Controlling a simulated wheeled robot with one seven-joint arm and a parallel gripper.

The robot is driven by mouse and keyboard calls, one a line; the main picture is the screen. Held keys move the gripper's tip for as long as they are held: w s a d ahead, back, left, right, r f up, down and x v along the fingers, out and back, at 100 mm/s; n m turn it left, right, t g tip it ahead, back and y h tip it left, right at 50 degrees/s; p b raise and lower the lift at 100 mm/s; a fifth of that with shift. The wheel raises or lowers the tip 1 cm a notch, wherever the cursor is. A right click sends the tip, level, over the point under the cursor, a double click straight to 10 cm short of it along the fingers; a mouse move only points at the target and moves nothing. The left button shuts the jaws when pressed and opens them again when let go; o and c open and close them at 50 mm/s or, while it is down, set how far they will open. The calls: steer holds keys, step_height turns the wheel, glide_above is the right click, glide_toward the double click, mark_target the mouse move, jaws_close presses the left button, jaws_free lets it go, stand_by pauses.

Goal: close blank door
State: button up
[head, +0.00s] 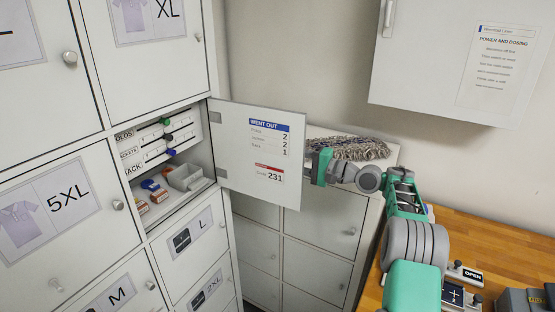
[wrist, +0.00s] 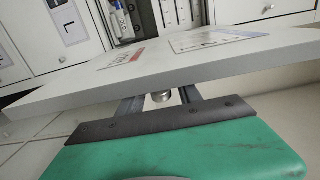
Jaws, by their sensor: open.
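The blank door (head: 234,178) stands swung open from a cubby in the locker wall, hinged on its left. Its inner face carries papers and faces the head camera. In the wrist view the door (wrist: 210,66) crosses the picture as a slanted white panel. My gripper (wrist: 162,104) is at the door's outer side, its two fingers apart on either side of a round metal knob (wrist: 162,96). Whether the fingers touch the knob cannot be told. In the head view the fingertips and knob are hidden behind the door.
A wall cabinet (head: 440,60) hangs above; a wooden counter (head: 510,240) is at right.

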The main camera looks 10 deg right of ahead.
steer(key=shift+s+r, duration=0.15)
steer(key=shift+a, duration=0.25)
steer(key=shift+c, duration=0.7)
jaws_close()
stand_by(0.4)
